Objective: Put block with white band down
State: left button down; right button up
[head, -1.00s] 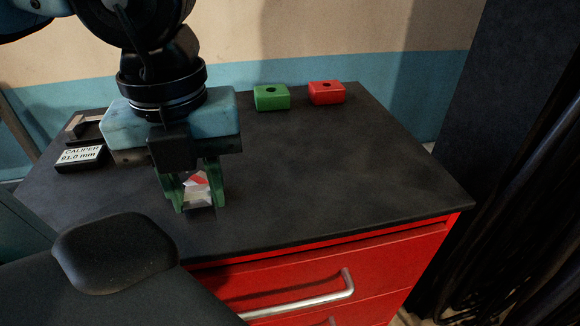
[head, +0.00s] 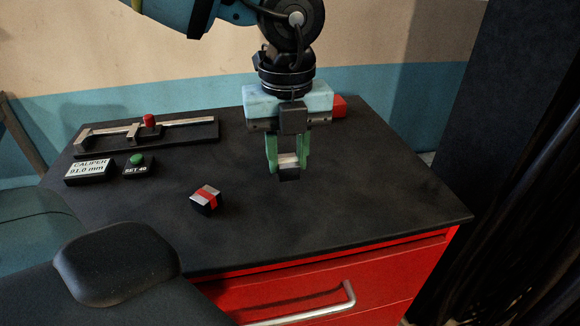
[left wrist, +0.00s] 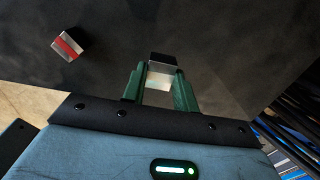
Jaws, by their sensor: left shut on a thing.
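The block with the white band (head: 289,173), dark with a pale band, is between the fingers of my left gripper (head: 287,160). The gripper is shut on it and points down over the middle of the dark cabinet top (head: 360,190). The block also shows between the green fingers in the left wrist view (left wrist: 162,73). I cannot tell whether its underside touches the top. A block with a red band (head: 206,198) stands apart to the left, and shows at upper left in the left wrist view (left wrist: 68,45). My right gripper is not in view.
A caliper (head: 150,132) lies at back left, with a display reading 91.0 mm (head: 89,171) and a green-button box (head: 138,164) before it. A red box (head: 339,106) is partly hidden behind my gripper. The top's right side is clear.

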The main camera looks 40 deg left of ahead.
aim_at(291, 158)
pick_arm(q)
jog(key=shift+w+f, duration=0.25)
jog(key=shift+w, duration=0.15)
jog(key=shift+f+p, duration=0.45)
jog(key=shift+f, duration=1.1)
jog(key=shift+f, duration=0.2)
jog(key=c, duration=1.1)
grip_release()
notch_tip(291, 158, up, 12)
jog(key=shift+r+b, duration=0.2)
jog(key=shift+b, duration=0.25)
